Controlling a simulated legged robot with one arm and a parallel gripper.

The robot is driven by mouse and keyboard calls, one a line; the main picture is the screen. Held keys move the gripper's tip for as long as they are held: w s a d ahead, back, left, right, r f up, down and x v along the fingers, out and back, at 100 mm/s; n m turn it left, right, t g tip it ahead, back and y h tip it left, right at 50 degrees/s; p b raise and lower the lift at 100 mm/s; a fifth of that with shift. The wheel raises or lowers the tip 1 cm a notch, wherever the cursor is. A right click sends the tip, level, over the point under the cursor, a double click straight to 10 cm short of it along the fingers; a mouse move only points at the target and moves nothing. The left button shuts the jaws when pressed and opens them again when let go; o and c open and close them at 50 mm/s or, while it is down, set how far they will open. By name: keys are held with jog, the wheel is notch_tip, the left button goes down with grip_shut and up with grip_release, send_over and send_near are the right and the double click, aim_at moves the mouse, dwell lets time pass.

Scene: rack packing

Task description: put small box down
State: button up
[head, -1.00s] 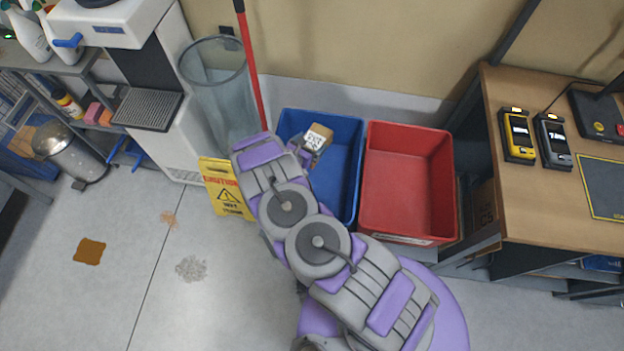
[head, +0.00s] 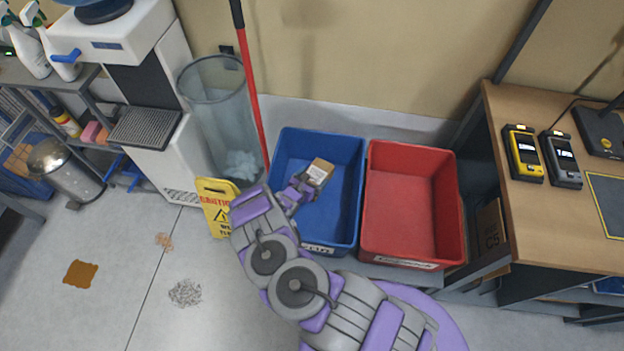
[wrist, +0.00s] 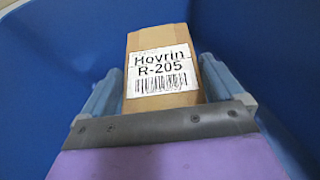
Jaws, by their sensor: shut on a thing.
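The small box (head: 320,171) is brown cardboard. In the wrist view the small box (wrist: 160,95) carries a white label reading "Hovrin R-205" with a barcode. My gripper (head: 309,182) is shut on it, with one finger on each side in the wrist view (wrist: 161,88). The gripper and box are inside the blue bin (head: 345,215), toward its upper middle in the head view. Blue bin walls surround the box in the wrist view. Whether the box touches the bin floor cannot be told.
An empty red bin (head: 412,205) stands right of the blue bin. A yellow caution sign (head: 216,206), a clear waste bin (head: 225,120) and a red pole (head: 254,105) stand to the left. A wooden desk (head: 545,215) with handheld devices is at the right.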

jog(key=shift+d+r, duration=0.15)
jog(key=shift+d, duration=0.3)
jog(key=shift+a+f+p, duration=0.35)
jog(key=shift+a+f, duration=0.15)
jog(key=shift+f, duration=0.2)
jog(key=o, duration=0.8)
jog(key=shift+d, duration=0.15)
jog(key=shift+o, duration=0.2)
jog(key=shift+d, duration=0.2)
jog(key=shift+r, duration=0.1)
